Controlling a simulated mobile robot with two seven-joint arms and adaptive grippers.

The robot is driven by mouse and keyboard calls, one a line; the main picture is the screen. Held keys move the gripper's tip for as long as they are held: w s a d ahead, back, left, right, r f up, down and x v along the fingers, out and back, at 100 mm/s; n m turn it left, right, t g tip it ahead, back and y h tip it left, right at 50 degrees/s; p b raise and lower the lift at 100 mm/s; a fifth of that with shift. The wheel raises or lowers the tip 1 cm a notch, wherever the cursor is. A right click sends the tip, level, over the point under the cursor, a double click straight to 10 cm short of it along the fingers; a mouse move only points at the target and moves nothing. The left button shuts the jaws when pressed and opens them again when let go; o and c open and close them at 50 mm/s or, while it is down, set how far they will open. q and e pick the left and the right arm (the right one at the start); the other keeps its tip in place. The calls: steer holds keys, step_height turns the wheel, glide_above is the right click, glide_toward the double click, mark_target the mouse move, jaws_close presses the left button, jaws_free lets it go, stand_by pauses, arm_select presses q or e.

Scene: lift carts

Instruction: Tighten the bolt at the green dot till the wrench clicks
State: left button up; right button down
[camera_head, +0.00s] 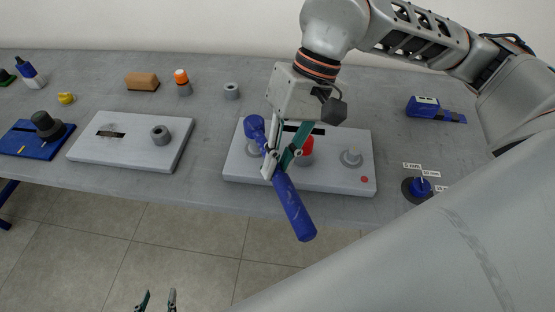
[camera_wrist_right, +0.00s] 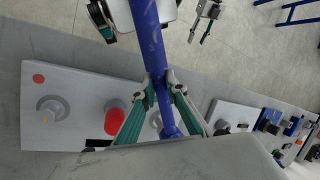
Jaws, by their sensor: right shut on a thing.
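My right gripper (camera_head: 282,160) is shut on the blue wrench (camera_head: 293,208), gripping its shaft; the wrench also shows in the right wrist view (camera_wrist_right: 151,45). The wrench's round head (camera_head: 254,126) is at the upper left, over the left part of the grey plate (camera_head: 330,182); I cannot tell whether it touches a bolt. The plate carries a left grey bolt (camera_head: 251,149), a red-topped one (camera_head: 306,147) and a right grey one (camera_head: 351,158). A red dot (camera_head: 364,179) marks its right corner. No green dot shows. My left gripper (camera_head: 158,298) is open and empty, low in front of the table.
A second grey plate (camera_head: 96,146) with a grey nut lies left. A blue tray (camera_head: 34,145), orange-capped bottle (camera_head: 182,82), brown block (camera_head: 142,81) and grey ring (camera_head: 231,91) are around it. A blue device (camera_head: 434,108) and labelled dial (camera_head: 418,189) are right.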

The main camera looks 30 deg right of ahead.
arm_select(q)
steer(key=shift+g, duration=0.3)
steer(key=shift+s+f+b, duration=0.25)
steer(key=shift+f+b, duration=0.15)
steer(key=shift+f, duration=0.2)
steer(key=shift+s+f+b, duration=0.3)
steer(key=shift+f+b, duration=0.1)
steer(key=shift+f, duration=0.25)
steer(key=shift+s+f+b, duration=0.25)
steer(key=shift+f+b, duration=0.15)
steer(key=shift+f, duration=0.2)
arm_select(e)
steer(key=shift+f, duration=1.45)
arm_select(q)
steer(key=shift+w+r, duration=0.15)
steer(key=shift+r, duration=0.1)
arm_select(e)
steer(key=shift+r, duration=0.1)
arm_select(q)
steer(key=w+r, duration=0.1)
steer(key=w+a+r+t, duration=0.1)
steer(key=shift+w+r, duration=0.25)
steer(key=shift+w, duration=0.1)
